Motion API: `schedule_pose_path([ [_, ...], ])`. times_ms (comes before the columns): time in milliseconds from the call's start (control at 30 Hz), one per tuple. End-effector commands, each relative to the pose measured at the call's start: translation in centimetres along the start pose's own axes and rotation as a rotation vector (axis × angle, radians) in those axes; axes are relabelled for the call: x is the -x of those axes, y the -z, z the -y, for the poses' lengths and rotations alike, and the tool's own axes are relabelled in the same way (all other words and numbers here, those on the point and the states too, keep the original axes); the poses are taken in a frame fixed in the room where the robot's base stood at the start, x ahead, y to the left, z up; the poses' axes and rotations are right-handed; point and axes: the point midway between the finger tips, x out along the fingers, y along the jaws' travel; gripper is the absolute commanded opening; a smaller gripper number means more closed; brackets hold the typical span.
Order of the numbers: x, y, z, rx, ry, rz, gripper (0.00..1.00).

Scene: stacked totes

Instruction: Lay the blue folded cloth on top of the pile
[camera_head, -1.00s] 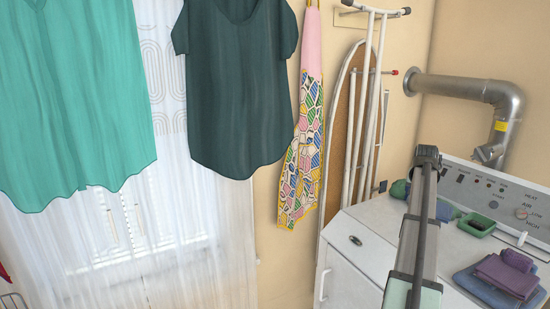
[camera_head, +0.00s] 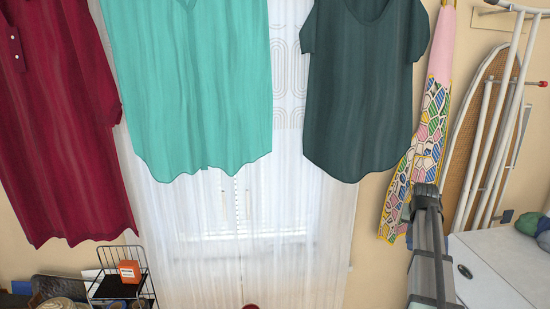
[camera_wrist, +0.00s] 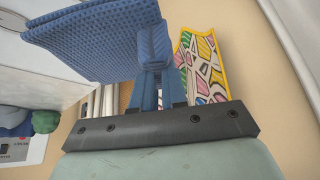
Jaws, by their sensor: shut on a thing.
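The blue folded cloth (camera_wrist: 100,40) is in the wrist view, a thick textured fold reaching up and left from my gripper (camera_wrist: 158,85). My gripper is shut on its edge and holds it in the air. Part of the fold hides the fingertips. In the head view my arm stands at the lower right, and I cannot make out the gripper or cloth clearly there. The pile is not in either current view.
An ironing board (camera_head: 480,140) leans on the wall. Shirts (camera_head: 190,90) hang across the back. A wire rack (camera_head: 122,280) stands lower left.

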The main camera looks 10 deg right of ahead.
Motion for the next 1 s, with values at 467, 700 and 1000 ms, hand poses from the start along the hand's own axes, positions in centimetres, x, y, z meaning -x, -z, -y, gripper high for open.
schedule_pose_path([
  [467, -1.4, -10.4, 17.0, 0.217, 0.125, 0.002, 0.0],
  [700, -1.1, -16.5, 24.1, 0.328, 0.188, 0.001, 0.0],
  [1000, -0.4, -23.1, 30.3, 0.441, 0.253, 0.0, 0.0],
])
